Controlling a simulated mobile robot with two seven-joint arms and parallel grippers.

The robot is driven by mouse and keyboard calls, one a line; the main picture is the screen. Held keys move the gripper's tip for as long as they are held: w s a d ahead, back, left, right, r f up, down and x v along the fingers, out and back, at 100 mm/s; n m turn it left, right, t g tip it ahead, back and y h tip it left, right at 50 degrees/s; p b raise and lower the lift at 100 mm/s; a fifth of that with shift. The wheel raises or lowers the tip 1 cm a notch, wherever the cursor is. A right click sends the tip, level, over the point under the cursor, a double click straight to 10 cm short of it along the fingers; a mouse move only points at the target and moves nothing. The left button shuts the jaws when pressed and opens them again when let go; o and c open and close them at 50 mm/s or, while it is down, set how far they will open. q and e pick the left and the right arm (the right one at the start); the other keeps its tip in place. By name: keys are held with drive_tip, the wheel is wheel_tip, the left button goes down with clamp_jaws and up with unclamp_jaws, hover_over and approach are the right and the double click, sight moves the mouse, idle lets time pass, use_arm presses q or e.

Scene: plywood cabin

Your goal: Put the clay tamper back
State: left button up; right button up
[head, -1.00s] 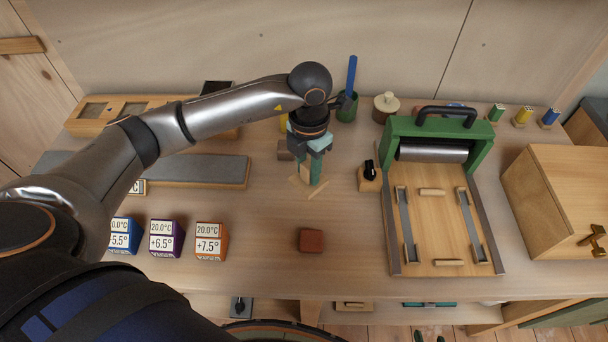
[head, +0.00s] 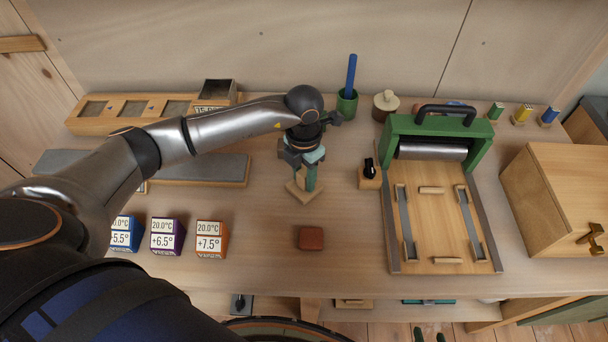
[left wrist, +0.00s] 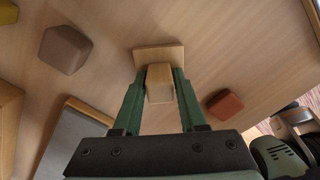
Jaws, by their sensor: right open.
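The clay tamper, a pale wooden piece with a square base plate (head: 303,194) and a blocky grip, is in my left gripper (head: 305,182) left of the table's middle. In the left wrist view the tamper's grip (left wrist: 160,84) sits between the two green fingers of the left gripper (left wrist: 161,85), which touch it on both sides. Its base plate (left wrist: 158,54) shows beyond the fingertips. I cannot tell whether the plate touches the table. My right gripper is not in view.
A reddish block (head: 311,238) lies in front of the tamper. A black-knobbed wooden block (head: 369,176) and green roller press (head: 440,240) stand right. Labelled blocks (head: 209,240) stand front left; a grey slab (head: 205,170) and wooden tray (head: 85,127) lie behind them.

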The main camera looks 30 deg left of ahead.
sight(304, 172)
use_arm(q)
drive_tip(key=o, duration=0.3)
wheel_tip(304, 172, up, 12)
drive_tip(key=shift+r+b, duration=0.2)
drive_tip(key=shift+b, duration=0.1)
idle(0.5)
